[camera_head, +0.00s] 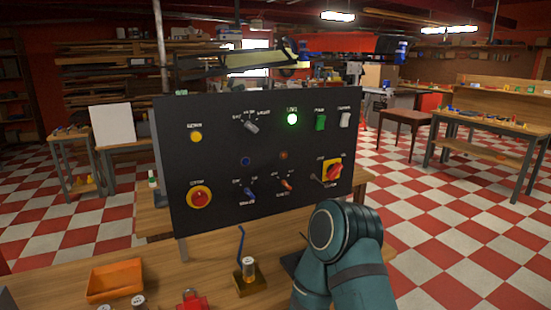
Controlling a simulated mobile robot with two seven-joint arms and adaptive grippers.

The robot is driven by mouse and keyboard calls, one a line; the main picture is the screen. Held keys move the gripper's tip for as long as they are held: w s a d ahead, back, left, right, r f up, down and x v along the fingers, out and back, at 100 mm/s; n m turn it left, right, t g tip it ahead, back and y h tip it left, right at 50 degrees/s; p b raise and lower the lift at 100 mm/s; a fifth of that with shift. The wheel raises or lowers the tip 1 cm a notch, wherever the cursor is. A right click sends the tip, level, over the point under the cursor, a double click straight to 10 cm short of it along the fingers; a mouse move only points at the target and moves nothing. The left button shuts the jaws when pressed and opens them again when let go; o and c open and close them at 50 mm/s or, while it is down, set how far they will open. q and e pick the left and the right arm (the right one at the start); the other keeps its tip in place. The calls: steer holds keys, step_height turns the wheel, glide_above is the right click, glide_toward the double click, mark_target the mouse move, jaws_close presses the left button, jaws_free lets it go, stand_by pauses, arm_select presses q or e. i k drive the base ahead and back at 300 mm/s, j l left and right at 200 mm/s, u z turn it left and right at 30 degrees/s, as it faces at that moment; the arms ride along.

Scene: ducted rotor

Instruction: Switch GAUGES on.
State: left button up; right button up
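A black control panel (220,165) stands upright on the wooden bench. Its labels are too small to read surely, so I cannot tell which control is marked GAUGES. Along the top are a grey selector knob (251,126), a lit green lamp (292,119), a green rocker switch (320,122) and a white rocker switch (345,120). Lower down are a blue-handled switch (249,193), a red-handled switch (286,184) and a red rotary switch on a yellow plate (333,171). My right arm rises in front of the panel's lower right; its gripper is hidden. My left gripper is out of view.
A yellow button (196,137) and a red mushroom button (199,197) are on the panel's left. On the bench in front are an orange tray (115,280), a small jar on a brass-coloured block (249,270) and a red object (191,300). Tables stand behind.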

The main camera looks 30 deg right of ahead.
mark_target(346, 118)
steer(key=z, duration=1.3)
